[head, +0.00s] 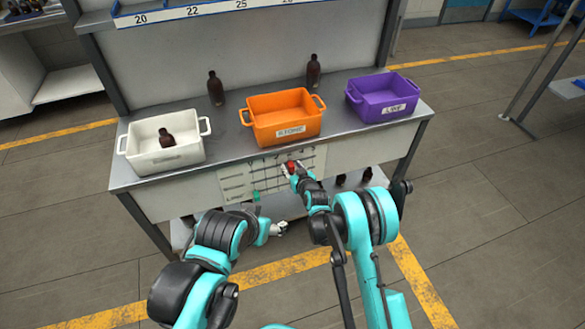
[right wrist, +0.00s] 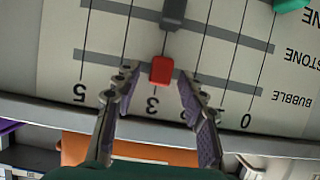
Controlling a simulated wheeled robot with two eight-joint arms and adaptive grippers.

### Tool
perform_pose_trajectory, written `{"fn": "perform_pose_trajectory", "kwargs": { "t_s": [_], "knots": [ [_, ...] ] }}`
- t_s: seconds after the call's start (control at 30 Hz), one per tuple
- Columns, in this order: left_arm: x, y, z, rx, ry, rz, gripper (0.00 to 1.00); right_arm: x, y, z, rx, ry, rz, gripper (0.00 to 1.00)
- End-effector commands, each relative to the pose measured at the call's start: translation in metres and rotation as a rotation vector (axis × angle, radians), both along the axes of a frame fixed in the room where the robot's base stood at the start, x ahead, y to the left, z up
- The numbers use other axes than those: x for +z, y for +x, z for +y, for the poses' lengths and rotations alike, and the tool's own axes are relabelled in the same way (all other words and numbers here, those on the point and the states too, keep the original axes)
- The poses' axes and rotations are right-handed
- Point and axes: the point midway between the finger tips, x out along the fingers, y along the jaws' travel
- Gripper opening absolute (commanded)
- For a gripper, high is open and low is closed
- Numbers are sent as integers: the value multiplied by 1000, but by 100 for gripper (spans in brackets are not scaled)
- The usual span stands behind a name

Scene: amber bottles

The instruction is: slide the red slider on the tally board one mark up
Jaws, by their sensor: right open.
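The tally board (head: 238,184) is on the front of the workbench, and its printed marks appear upside down in the right wrist view. The red slider (right wrist: 162,70) sits on the track nearest the BUBBLE label, at about the line for 3. It also shows small in the head view (head: 291,165). My right gripper (right wrist: 158,85) is open, with one finger on each side of the red slider and a visible gap at both sides. My left gripper (head: 279,228) hangs low before the bench, away from the board; its jaws are too small to read.
A grey slider (right wrist: 173,12) and a teal slider (right wrist: 290,4) sit on other tracks. On the bench stand a white bin (head: 165,155) with a bottle in it, an orange bin (head: 284,132) and a purple bin (head: 384,113). Two amber bottles (head: 215,88) (head: 313,71) stand behind.

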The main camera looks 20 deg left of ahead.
Motion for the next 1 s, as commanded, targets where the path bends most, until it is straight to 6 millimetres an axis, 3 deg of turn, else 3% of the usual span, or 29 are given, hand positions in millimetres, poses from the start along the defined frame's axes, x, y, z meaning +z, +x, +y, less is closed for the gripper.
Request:
{"fn": "perform_pose_trajectory", "kwargs": {
  "t_s": [0.17, 0.6, 1.0],
  "knots": [
    [0, 0, 0, 0, 0, 0, 67, 7, -13, -9, -1, 0, 0, 41],
    [0, 0, 0, 0, 0, 0, 67, 40, -80, -54, 0, -1, 1, 41],
    [0, 0, 0, 0, 0, 0, 67, 46, -92, -62, -1, -1, -1, 41]
  ]
}}
